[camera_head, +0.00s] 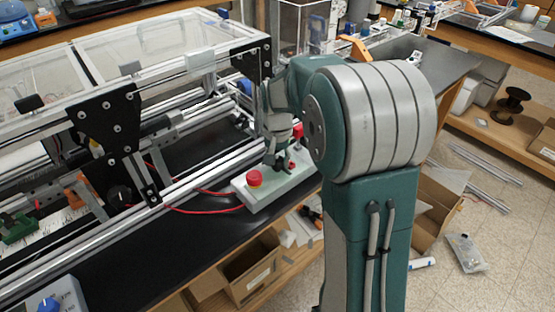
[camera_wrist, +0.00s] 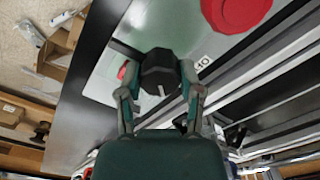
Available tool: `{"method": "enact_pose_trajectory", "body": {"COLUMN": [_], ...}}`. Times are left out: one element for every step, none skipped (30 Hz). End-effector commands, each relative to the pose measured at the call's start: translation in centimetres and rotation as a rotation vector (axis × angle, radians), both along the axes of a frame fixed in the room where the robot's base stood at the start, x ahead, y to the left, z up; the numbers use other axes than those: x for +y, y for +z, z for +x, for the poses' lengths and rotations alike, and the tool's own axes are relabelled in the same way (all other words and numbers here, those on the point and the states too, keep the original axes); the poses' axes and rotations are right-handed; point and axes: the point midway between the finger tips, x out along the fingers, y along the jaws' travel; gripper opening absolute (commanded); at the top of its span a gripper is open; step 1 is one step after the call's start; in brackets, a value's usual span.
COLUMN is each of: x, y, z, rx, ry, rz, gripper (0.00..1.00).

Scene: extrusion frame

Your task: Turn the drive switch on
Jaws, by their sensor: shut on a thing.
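The drive switch is a dark faceted knob (camera_wrist: 160,70) with a small white line, on a pale green control box (camera_head: 262,203). My gripper (camera_wrist: 158,78) has one finger on each side of the knob and is shut on it. In the head view my gripper (camera_head: 278,163) points down at the box, and its fingers largely hide the knob. A large red button (camera_head: 253,178) is on the box's left end; it also shows at the top of the wrist view (camera_wrist: 236,10). A small white label (camera_wrist: 203,63) lies beside the knob; its marking is hard to read.
A red part (camera_head: 297,131) shows behind my gripper. Aluminium rails (camera_head: 190,183) and black plates (camera_head: 110,118) of the extrusion frame stand close to the box. A red cable (camera_head: 205,211) runs to the box. An open cardboard box (camera_head: 250,268) is below the black bench top.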

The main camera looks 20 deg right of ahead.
Motion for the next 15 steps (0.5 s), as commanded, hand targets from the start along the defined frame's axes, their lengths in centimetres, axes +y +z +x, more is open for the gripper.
{"method": "enact_pose_trajectory", "body": {"x": [0.14,0.15,0.15,0.16,0.17,0.17,0.17,0.18,0.18,0.19,0.19,0.18,0.19,0.19,0.19], "y": [-0.42,-0.43,-0.43,-0.43,-0.43,-0.43,-0.43,-0.42,-0.42,-0.41,-0.40,-0.39,-0.38,-0.37,-0.36], "z": [-0.32,-0.32,-0.32,-0.31,-0.32,-0.31,-0.31,-0.31,-0.30,-0.30,-0.30,-0.29,-0.27,-0.27,-0.26], "rx": [0.015,0.015,0.015,0.015,0.015,0.015,0.015,0.015,0.015,0.015,0.014,0.014,0.014,0.014,0.013], "ry": [-0.031,-0.050,-0.074,-0.090,-0.105,-0.124,-0.137,-0.148,-0.163,-0.171,-0.179,-0.189,-0.195,-0.199,-0.204], "rz": [0.003,0.003,0.003,0.004,0.004,0.004,0.004,0.004,0.004,0.003,0.003,0.003,0.003,0.003,0.004], "gripper": [0.00,0.00,0.00,0.00,0.00,0.00,0.00,0.00,0.00,0.00,0.00,0.00,0.00,0.00,0.00]}}
